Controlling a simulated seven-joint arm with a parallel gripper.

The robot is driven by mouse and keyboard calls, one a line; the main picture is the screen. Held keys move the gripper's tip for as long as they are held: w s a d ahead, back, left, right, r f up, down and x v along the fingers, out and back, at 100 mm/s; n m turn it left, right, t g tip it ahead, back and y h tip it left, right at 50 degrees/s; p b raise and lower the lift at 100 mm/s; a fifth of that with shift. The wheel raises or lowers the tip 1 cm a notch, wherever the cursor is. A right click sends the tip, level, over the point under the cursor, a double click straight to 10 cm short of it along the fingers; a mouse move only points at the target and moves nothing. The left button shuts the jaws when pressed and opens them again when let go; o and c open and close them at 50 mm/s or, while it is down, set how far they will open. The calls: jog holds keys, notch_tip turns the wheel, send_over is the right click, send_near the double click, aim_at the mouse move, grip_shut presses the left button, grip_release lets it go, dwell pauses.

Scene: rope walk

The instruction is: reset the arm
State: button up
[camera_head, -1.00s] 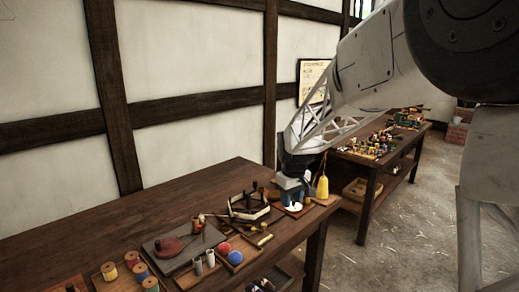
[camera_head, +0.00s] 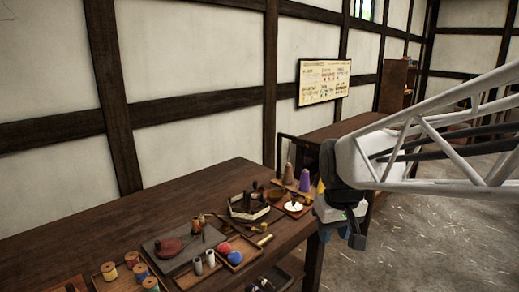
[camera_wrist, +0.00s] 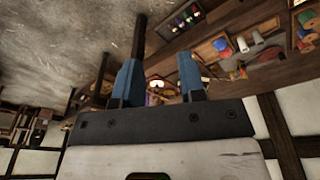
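My gripper (camera_head: 340,236) hangs past the right end of the wooden workbench (camera_head: 95,217), off its edge, with the floor behind it. In the wrist view its two blue-grey fingers (camera_wrist: 158,66) stand apart with nothing visible between them, so it is open and empty. My arm reaches in from the right side of the head view.
Near my gripper stand a purple cone (camera_head: 305,180), a brown cone (camera_head: 288,174) and a white round piece (camera_head: 293,206). Spools (camera_head: 132,259), a blue ball (camera_head: 234,258) and a red ball (camera_head: 225,247) lie further left. Another table is behind. The bench's back left is bare.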

jog(key=s+d+f+m, duration=0.2)
jog(key=s+f, duration=0.1)
jog(key=s, duration=1.3)
jog(key=shift+s+m+t, duration=0.3)
jog(key=shift+s, duration=0.1)
